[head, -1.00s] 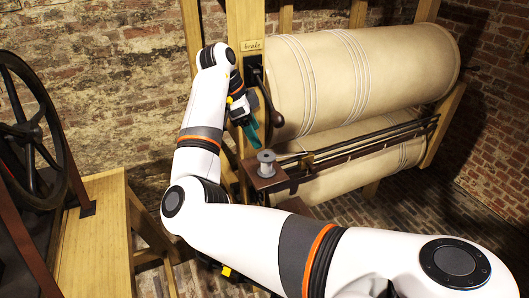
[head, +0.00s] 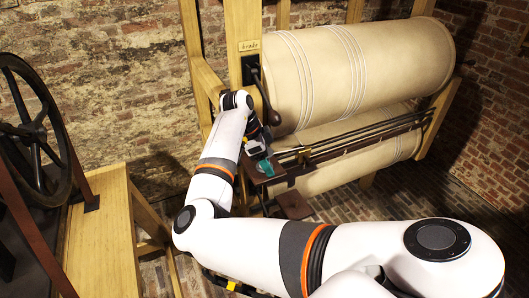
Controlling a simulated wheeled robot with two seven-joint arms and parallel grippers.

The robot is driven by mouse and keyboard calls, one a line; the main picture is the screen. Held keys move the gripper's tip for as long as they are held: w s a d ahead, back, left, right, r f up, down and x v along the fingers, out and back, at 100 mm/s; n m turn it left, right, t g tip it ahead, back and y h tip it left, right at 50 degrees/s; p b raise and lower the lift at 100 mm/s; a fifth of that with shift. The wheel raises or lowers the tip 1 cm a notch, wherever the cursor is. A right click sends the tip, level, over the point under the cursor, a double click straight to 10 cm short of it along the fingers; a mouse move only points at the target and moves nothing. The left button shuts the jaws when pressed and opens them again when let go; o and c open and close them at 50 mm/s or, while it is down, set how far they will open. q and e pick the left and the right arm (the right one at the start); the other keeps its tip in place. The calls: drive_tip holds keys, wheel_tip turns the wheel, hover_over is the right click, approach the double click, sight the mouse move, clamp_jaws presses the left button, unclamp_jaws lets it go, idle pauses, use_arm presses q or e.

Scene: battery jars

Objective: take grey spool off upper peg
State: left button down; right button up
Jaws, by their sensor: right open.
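My right gripper (head: 263,167) is open, with its teal fingertips low over the small brown upper platform (head: 279,174) at the front of the roller machine. The grey spool, seen upright on this platform a second ago, is now largely covered by the fingers and hard to make out. I cannot tell whether the fingers touch it. The upper peg is hidden. My left gripper is not in view.
A dark brake lever with a brown knob (head: 275,117) hangs just above the gripper. The large cream roller (head: 375,75) and dark rails (head: 350,143) lie to the right. A lower brown platform (head: 295,205) sits below. A wooden bench (head: 103,235) stands at left.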

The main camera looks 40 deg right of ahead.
drive_tip(key=c, duration=1.1)
drive_tip(key=shift+o, duration=0.2)
drive_tip(key=shift+r, duration=0.1)
